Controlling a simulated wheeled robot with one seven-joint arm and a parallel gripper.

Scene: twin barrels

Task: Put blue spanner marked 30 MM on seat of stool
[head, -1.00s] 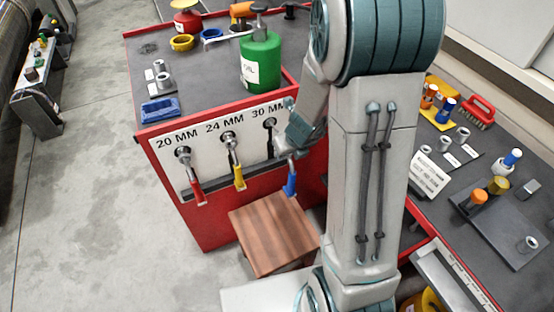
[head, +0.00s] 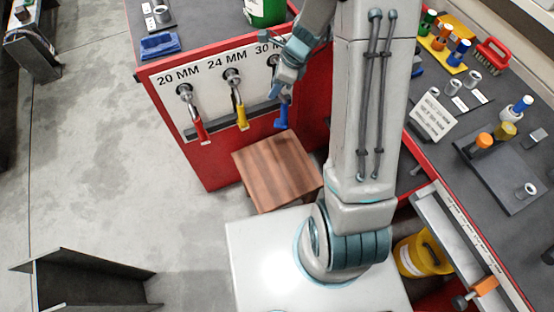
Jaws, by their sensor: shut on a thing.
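The blue spanner (head: 282,117) hangs at the 30 MM place on the white panel (head: 205,82) of the red cabinet, its blue handle downward. My gripper (head: 284,88) is at the spanner's upper part, shut on it. The spanner's head and the jaws are partly hidden by my wrist. The wooden stool seat (head: 272,172) is below and in front of the panel, bare. A red spanner (head: 200,130) hangs under 20 MM and a yellow spanner (head: 241,115) under 24 MM.
A dark bench (head: 470,120) with bottles, sockets and a red brush (head: 492,56) stands at the right. A yellow bucket (head: 422,256) is below it. A dark metal channel (head: 85,280) lies on the floor at lower left. The floor left of the stool is clear.

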